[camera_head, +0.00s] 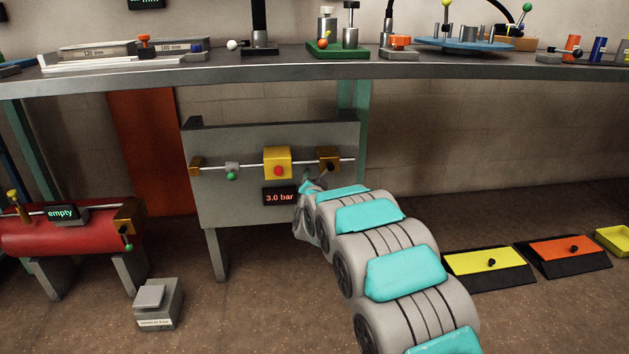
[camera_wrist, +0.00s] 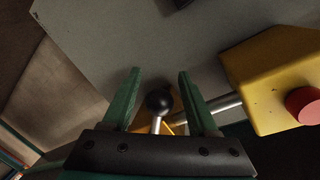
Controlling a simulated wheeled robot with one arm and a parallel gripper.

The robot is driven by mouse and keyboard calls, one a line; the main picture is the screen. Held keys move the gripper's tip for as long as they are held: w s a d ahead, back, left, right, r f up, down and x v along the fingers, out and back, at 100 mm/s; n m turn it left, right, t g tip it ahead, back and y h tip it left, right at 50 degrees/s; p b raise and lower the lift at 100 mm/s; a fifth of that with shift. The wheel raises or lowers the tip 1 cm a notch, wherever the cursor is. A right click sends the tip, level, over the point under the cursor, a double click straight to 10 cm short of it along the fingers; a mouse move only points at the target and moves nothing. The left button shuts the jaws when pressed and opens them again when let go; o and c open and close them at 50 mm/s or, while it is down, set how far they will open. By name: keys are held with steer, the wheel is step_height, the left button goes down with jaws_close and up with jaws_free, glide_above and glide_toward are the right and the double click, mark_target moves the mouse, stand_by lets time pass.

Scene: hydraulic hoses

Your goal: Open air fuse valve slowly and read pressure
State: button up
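A grey panel (camera_head: 225,205) under the bench carries a thin pipe line. On it sit a yellow box (camera_head: 270,152) with a red button and, to its right, a brass valve block (camera_head: 328,153) with a black-knobbed lever. A display (camera_head: 280,197) below reads 3.0 bar. My gripper (camera_head: 307,186) is just below the brass block. In the wrist view, the lever's black ball knob (camera_wrist: 159,102) lies between the two green fingers of my gripper (camera_wrist: 158,72), with a gap at each side. The fingers are open. The brass block is mostly hidden there behind my gripper.
A red tank (camera_head: 60,238) with an "empty" display (camera_head: 62,213) stands at left. A small grey box (camera_head: 158,303) is on the floor. Yellow (camera_head: 485,262) and orange (camera_head: 565,250) pedals lie at right. The bench (camera_head: 300,68) overhangs the panel.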

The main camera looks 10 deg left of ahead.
stand_by(0.3)
steer(key=s+d+r, duration=0.1)
steer(key=s, duration=0.6)
steer(key=shift+s, duration=0.35)
steer(key=s+d+r+n+g+p, duration=0.2)
steer(key=s+d+g, duration=0.4)
steer(key=s, duration=1.3)
steer(key=s+d+r+n+g+h+p, duration=0.1)
steer(key=s+d+g, duration=0.5)
steer(key=s+d, duration=0.6)
steer(key=s+d+r+n+g+h+p, duration=0.1)
steer(key=s+d+r+n+g+p, duration=0.2)
steer(key=s, duration=2.4)
steer(key=d+r+g+p, duration=0.1)
steer(key=d+g+p, duration=0.2)
steer(key=d, duration=0.3)
steer(key=shift+s+r+p, duration=0.2)
steer(key=shift+p, duration=0.3)
